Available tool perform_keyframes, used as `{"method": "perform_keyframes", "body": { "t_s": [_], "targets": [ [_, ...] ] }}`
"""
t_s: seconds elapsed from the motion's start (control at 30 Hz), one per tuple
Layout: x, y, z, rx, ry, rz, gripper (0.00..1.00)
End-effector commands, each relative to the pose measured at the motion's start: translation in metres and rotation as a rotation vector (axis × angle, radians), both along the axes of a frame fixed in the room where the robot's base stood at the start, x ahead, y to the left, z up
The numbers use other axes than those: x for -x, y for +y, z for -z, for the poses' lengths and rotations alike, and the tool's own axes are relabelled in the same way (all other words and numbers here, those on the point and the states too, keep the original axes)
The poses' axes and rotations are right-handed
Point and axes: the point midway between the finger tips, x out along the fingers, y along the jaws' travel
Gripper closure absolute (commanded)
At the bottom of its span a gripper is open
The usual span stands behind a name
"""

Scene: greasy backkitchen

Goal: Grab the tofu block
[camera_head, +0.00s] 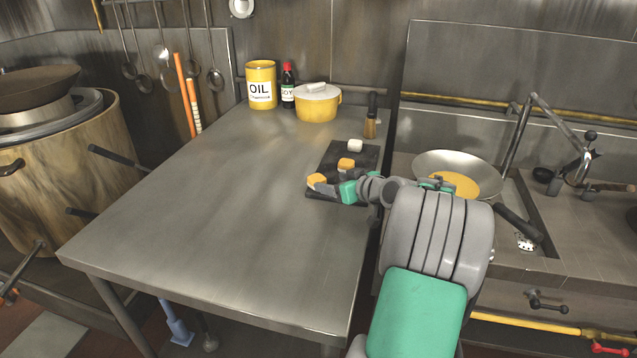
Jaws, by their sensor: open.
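A small white block (355,145), which looks like the tofu block, sits at the far end of a dark tray (369,160) on the steel table. An orange-yellow block (346,163) lies nearer on the tray. Another orange-yellow block (317,180) is at the tray's near left, right by my fingertips. My gripper (324,188) is open and reaches in from the right, low over the near part of the tray. It is apart from the white block. I cannot tell whether the fingers touch the nearest orange block, and my arm hides part of the tray.
The steel table (220,210) is bare to the left. A yellow oil can (261,85), a soy bottle (288,86) and a lidded yellow pot (318,103) stand at its back. A brush (371,118) stands behind the tray. A wok (440,163) is on the right.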

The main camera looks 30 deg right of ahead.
Motion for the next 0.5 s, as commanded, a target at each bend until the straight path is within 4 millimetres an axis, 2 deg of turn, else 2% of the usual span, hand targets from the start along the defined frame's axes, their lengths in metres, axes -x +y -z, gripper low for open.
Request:
{"method": "perform_keyframes", "body": {
  "t_s": [0.1, 0.27, 0.5],
  "targets": [
    [-0.021, 0.012, 0.004, -0.001, 0.002, -0.016, 0.31],
    [-0.048, 0.016, 0.015, -0.001, 0.001, -0.015, 0.31],
    [-0.053, 0.014, 0.018, 0.0, 0.0, -0.009, 0.31]
  ]
}}
